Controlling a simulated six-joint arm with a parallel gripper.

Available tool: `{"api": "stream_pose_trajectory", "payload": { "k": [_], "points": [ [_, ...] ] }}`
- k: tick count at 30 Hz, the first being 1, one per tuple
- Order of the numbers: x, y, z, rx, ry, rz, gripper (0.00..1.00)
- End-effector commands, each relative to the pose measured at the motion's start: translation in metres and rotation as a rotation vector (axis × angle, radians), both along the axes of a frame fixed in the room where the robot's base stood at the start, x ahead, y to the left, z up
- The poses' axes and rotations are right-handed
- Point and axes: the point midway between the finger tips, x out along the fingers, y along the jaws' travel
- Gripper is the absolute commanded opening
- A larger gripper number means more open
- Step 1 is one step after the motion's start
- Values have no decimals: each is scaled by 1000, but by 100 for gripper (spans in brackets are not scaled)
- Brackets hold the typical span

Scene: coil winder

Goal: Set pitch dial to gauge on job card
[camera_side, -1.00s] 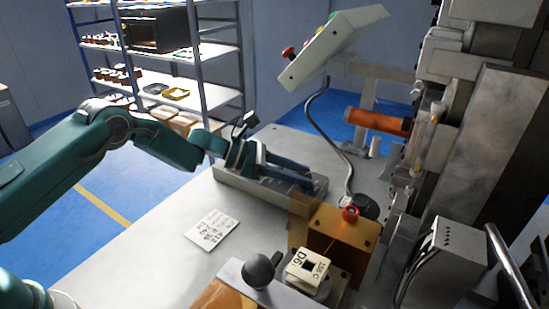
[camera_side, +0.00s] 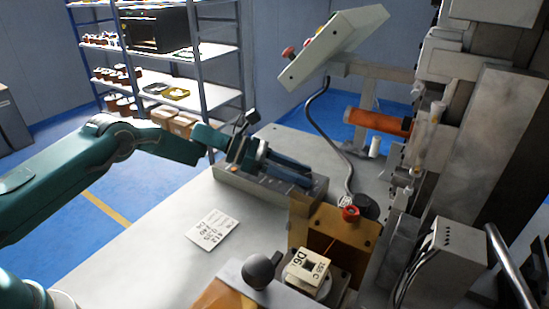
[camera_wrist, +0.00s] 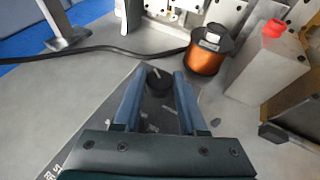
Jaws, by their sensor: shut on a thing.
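The dark round pitch dial (camera_wrist: 158,84) shows in the wrist view between my fingertips, with a short pale mark on its top. My gripper (camera_wrist: 158,76) is shut on it, one blue finger at each side. In the side view my gripper (camera_side: 311,177) reaches over the grey control box (camera_side: 240,183), and its fingers hide the dial. The scale around the dial is too small to read.
A copper wire spool (camera_wrist: 206,52) stands beyond the dial in the wrist view. A black cable (camera_side: 328,135) runs down behind the box. The table around the card is clear.

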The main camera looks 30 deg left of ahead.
Motion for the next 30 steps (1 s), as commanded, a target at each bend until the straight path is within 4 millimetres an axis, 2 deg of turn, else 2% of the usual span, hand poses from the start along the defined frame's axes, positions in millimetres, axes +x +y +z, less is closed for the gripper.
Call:
{"api": "stream_pose_trajectory", "payload": {
  "k": [1,16,17,18,30],
  "points": [
    [3,0,7,-8,-15,3,0],
    [3,0,7,-9,-16,3,0],
    [3,0,7,-9,-16,3,48],
    [3,0,7,-8,-16,3,53],
    [0,6,6,-4,-8,4,53]
  ]
}}
